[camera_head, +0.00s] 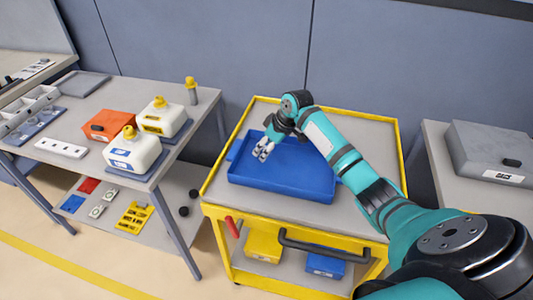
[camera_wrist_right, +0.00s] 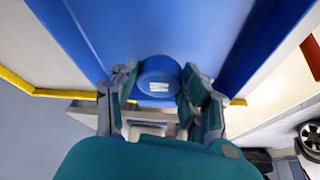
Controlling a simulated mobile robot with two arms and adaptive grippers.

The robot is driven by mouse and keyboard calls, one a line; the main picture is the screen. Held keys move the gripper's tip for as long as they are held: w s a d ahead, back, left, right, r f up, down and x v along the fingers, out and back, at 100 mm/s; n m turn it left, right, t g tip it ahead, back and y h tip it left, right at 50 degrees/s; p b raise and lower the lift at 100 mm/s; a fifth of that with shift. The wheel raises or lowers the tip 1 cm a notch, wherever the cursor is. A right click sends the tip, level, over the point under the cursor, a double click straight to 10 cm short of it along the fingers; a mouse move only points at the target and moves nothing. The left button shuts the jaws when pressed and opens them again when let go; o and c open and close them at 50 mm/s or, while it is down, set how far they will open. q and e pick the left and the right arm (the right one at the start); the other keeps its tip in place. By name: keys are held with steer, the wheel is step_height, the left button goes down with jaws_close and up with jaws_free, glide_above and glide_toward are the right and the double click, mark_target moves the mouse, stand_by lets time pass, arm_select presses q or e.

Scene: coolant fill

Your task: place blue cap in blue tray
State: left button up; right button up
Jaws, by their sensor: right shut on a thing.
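The blue tray (camera_head: 300,184) lies on top of the yellow-framed cart, and its blue floor and walls fill much of the right wrist view (camera_wrist_right: 215,30). My right gripper (camera_head: 263,153) is over the left part of the tray, pointing down. In the right wrist view the blue cap (camera_wrist_right: 158,70), round with a small white label, sits between the two fingers, and the gripper is shut on it. The cap is hard to make out in the head view. I cannot tell whether it touches the tray floor. My left gripper is not in view.
The cart's yellow rim (camera_head: 222,172) surrounds the tray. A left bench holds two white jugs (camera_head: 132,150) with yellow caps and an orange box (camera_head: 108,125). A grey case (camera_head: 490,150) sits on the right table. The right part of the tray is empty.

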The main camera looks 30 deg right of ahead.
step_height(320, 180, down, 3)
steer(key=shift+r, duration=0.2)
steer(key=shift+f, duration=0.15)
steer(key=o, duration=0.9)
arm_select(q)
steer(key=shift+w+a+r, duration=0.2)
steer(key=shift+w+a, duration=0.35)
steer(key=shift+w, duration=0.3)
arm_select(e)
steer(key=shift+o, duration=0.2)
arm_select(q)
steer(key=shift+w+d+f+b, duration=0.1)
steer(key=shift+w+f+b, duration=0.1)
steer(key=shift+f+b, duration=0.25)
arm_select(e)
steer(key=v, duration=1.2)
